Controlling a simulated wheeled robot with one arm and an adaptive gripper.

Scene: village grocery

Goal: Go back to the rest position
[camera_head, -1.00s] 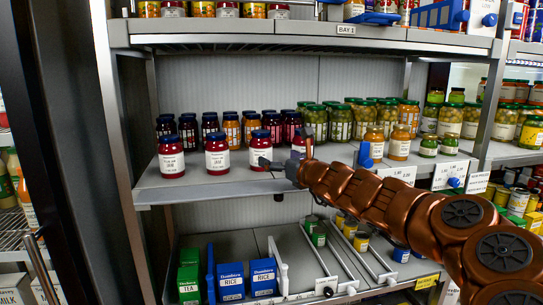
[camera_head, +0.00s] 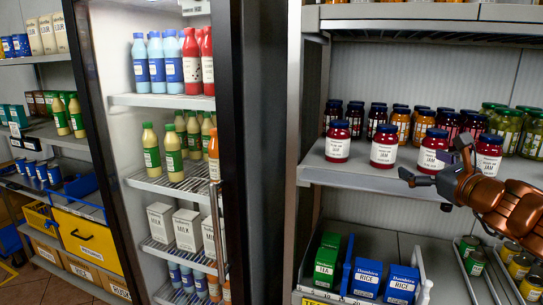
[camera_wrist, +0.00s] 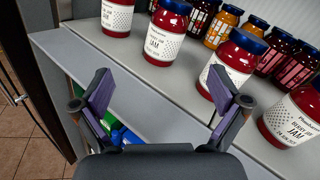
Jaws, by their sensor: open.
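My gripper (camera_head: 437,171) is at the right in the head view, in front of the middle shelf (camera_head: 354,176) and its row of red jam jars. In the wrist view my gripper (camera_wrist: 162,100) shows its two fingers spread apart with nothing between them. A jam jar (camera_wrist: 231,70) stands on the shelf beyond the right fingertip, and another jam jar (camera_wrist: 166,36) stands beyond the gap. The jars are upright. I cannot tell the exact distance between the fingers and the shelf edge.
A fridge (camera_head: 117,152) with bottles and milk cartons stands at the left. Rice boxes (camera_head: 367,279) and a green tea box (camera_head: 327,262) sit on the lower shelf. A yellow crate (camera_head: 88,238) is at the far left. Some bare floor (camera_wrist: 33,140) shows at the left in the wrist view.

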